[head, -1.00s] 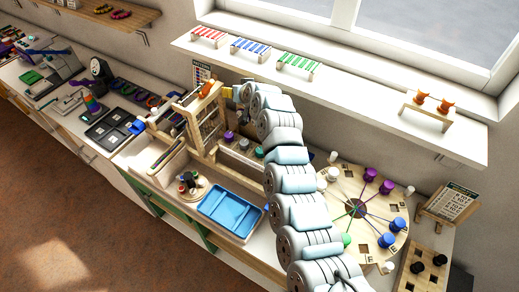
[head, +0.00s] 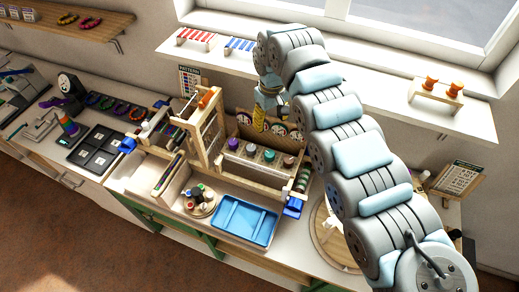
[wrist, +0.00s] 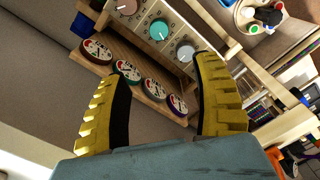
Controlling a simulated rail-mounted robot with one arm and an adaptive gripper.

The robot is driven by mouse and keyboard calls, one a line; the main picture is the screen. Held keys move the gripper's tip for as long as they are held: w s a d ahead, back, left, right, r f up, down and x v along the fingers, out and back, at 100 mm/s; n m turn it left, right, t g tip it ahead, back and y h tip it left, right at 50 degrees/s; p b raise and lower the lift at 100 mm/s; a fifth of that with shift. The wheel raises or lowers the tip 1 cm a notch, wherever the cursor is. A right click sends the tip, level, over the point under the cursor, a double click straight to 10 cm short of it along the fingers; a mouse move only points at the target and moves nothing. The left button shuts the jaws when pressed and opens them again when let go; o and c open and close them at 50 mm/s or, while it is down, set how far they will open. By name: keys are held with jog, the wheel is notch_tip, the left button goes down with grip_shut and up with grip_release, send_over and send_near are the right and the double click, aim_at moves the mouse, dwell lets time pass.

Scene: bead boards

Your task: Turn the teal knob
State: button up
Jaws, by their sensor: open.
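The teal knob (head: 269,155) is third from the left in a row of knobs on the wooden panel (head: 250,166) in the head view. In the wrist view the teal knob (wrist: 159,29) shows a white pointer mark, between a brown knob (wrist: 127,5) and a grey knob (wrist: 186,52). My gripper (head: 259,117) hangs fingers-down behind the row, left of the teal knob. In the wrist view my gripper (wrist: 158,75) has its yellow fingers wide apart, with nothing between them. The teal knob lies beyond the fingertips, untouched.
Several round dials (wrist: 127,71) stand along the panel's back, close to my fingers. A wooden frame (head: 205,130) rises left of the knobs. A blue tray (head: 246,221) lies in front, beside a small round stand (head: 200,203). A window shelf (head: 395,108) runs above.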

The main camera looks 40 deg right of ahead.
aim_at(270, 153)
notch_tip(270, 153, down, 17)
jog(key=shift+s+f+p, duration=0.1)
jog(key=shift+s+p, duration=0.05)
jog(key=shift+p, duration=0.45)
jog(key=c, duration=1.2)
jog(key=shift+r+n+p, duration=0.2)
jog(key=shift+n+p, duration=0.75)
jog(key=shift+n, duration=0.45)
jog(key=shift+f+n+p, duration=0.15)
jog(key=shift+n+p, duration=0.45)
jog(key=shift+n, duration=1.3)
grip_shut()
jog(key=shift+n, duration=0.3)
